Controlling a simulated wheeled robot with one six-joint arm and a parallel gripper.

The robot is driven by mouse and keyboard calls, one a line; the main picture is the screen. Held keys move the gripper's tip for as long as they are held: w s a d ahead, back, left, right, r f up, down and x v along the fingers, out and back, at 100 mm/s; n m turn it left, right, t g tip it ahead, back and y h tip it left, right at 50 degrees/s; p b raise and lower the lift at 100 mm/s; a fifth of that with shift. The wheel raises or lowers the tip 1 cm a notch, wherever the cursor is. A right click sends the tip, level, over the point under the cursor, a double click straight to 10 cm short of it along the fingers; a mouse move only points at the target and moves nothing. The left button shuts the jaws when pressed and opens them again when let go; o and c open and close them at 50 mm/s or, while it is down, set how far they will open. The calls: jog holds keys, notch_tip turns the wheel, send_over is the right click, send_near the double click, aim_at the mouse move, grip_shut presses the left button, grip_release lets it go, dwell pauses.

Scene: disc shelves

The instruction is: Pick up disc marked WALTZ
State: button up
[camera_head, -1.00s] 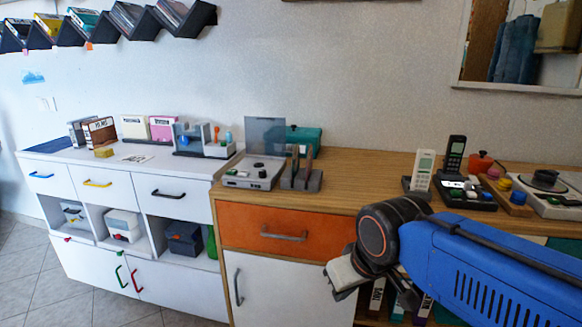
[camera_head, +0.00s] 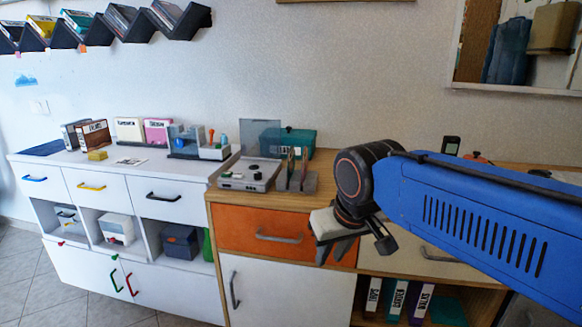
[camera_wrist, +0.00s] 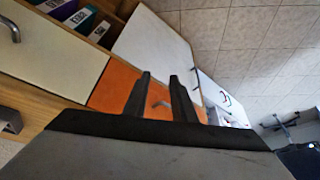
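I cannot make out a disc marked WALTZ in either view. Thin cases stand in the black angled wall shelves (camera_head: 110,40) at the top left of the head view, their markings too small to read. My gripper (camera_head: 333,252) hangs in front of the orange drawer, pointing down. In the wrist view my gripper (camera_wrist: 160,80) shows two dark fingers apart with nothing between them, so it is open and empty. The wall shelves are well away from it, up and to the left.
A grey disc player (camera_head: 248,174) and a dark upright rack (camera_head: 296,180) stand on the wooden counter. A teal box (camera_head: 290,140) is behind them. Labelled binders (camera_head: 397,298) stand in the low cabinet. White drawers line the left; tiled floor (camera_head: 22,270) is free.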

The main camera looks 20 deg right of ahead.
jog(key=w+r+m, duration=0.2)
jog(key=w+r, duration=0.9)
jog(key=r, duration=0.2)
jog(key=m+g+h, duration=0.1)
jog(key=m+h, duration=0.1)
jog(key=m, duration=0.2)
send_near(292, 157)
jog(key=x, duration=1.1)
jog(key=shift+w+d+r, duration=0.1)
jog(key=shift+w, duration=0.15)
grip_shut()
